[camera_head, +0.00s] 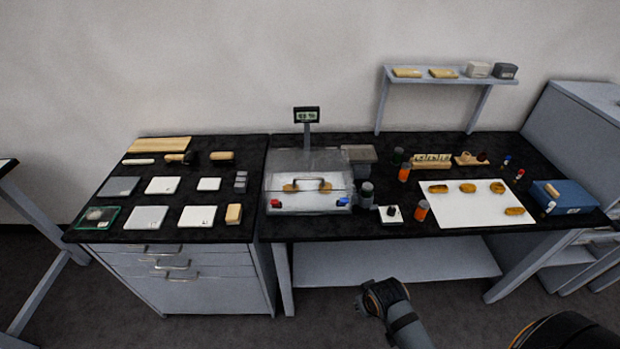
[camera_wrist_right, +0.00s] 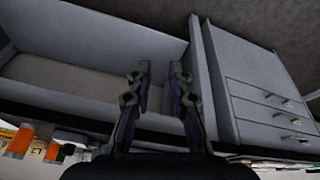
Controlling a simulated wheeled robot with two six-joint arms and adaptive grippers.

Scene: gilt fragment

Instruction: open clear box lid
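The clear box (camera_head: 308,207) stands on the black worktop left of centre in the head view. Its transparent lid appears down, with a dark arched handle (camera_head: 309,181) on it. Golden pieces show through the lid. A red item and a blue item sit at the front corners. In the right wrist view my right gripper (camera_wrist_right: 161,72) is open and empty, with a gap between its fingers. My right arm (camera_head: 390,305) is in front of the table, below the worktop edge and apart from the box. My left gripper is not in view.
A scale display (camera_head: 306,115) stands behind the box. A white sheet (camera_head: 470,204) holds several golden pieces. A drawer cabinet (camera_head: 180,276) with white pads on top stands left.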

